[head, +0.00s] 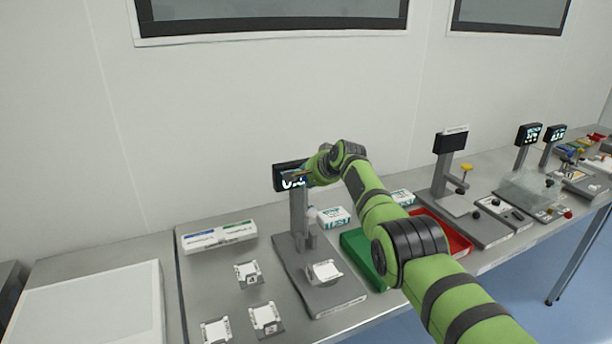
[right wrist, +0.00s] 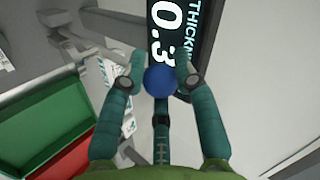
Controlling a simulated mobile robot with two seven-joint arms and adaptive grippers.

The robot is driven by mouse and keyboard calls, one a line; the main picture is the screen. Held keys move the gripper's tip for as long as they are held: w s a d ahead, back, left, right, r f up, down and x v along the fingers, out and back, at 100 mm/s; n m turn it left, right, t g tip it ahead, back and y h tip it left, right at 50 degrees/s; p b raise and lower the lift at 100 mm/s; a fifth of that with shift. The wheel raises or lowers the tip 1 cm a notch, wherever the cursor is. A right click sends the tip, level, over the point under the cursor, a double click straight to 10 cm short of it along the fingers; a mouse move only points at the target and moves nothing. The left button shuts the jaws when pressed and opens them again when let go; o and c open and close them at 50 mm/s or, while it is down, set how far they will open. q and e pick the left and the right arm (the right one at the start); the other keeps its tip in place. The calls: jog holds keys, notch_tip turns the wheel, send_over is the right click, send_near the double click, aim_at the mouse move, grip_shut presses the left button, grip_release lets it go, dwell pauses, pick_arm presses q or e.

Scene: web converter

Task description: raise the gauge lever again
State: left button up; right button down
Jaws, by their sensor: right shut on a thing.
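The thickness gauge (head: 300,215) stands on the table with a grey column, a flat base and a dark display (head: 281,173). The display (right wrist: 168,28) fills the top of the right wrist view and reads 0.3 in part. My right gripper (head: 304,178) is at the display's right side. In the right wrist view my right gripper (right wrist: 160,75) has its fingers shut on the lever's blue round knob (right wrist: 160,82). My arm and hand hide the lever in the head view. A white sample (head: 323,271) lies on the gauge base. My left gripper is not in view.
Several white samples (head: 248,273) lie left of the gauge. A flat labelled box (head: 217,237) is behind them. A green tray (head: 356,243) and red tray (head: 457,242) sit to the right, partly behind my arm. Another instrument (head: 450,170) stands further right.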

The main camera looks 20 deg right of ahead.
jog(key=shift+d+r, duration=0.1)
jog(key=shift+d, duration=0.1)
jog(key=c, duration=0.9)
grip_release()
jog(key=shift+c, duration=0.2)
jog(key=shift+s, duration=0.15)
